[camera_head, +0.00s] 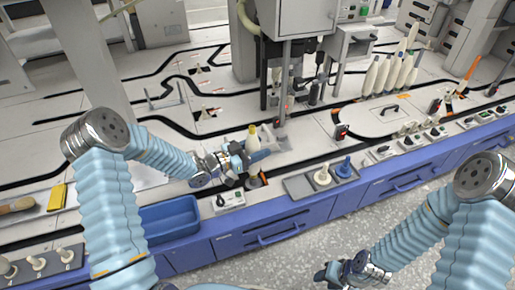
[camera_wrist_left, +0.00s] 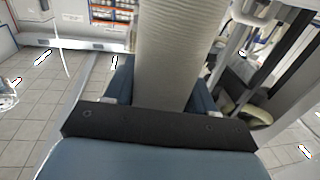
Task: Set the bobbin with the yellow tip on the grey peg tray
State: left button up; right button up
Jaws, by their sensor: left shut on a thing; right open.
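The bobbin with the yellow tip (camera_head: 253,133) is upright in my left gripper (camera_head: 256,158), over the bench near its front edge. In the left wrist view its pale wound body (camera_wrist_left: 165,55) rises between the fingers; its tip is out of that view. The jaws are shut on it. My right gripper (camera_head: 335,274) is open and empty, low in front of the bench.
Several pale bobbins (camera_head: 384,76) stand in a row at the back right. A blue bin (camera_head: 168,222) is at the front edge, left of a small switch box (camera_head: 229,199). A machine column (camera_head: 284,80) stands behind my left gripper. Several pegs (camera_head: 38,263) show at lower left.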

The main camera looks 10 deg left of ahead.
dwell(1.0)
pick_arm(q)
jog(key=shift+f+b, duration=0.65)
jog(key=shift+b, duration=0.2)
jog(key=o, duration=0.8)
jog(key=v, duration=1.1)
jog(key=shift+p, duration=0.4)
jog(key=shift+a+f, duration=0.1)
jog(key=shift+a, duration=0.05)
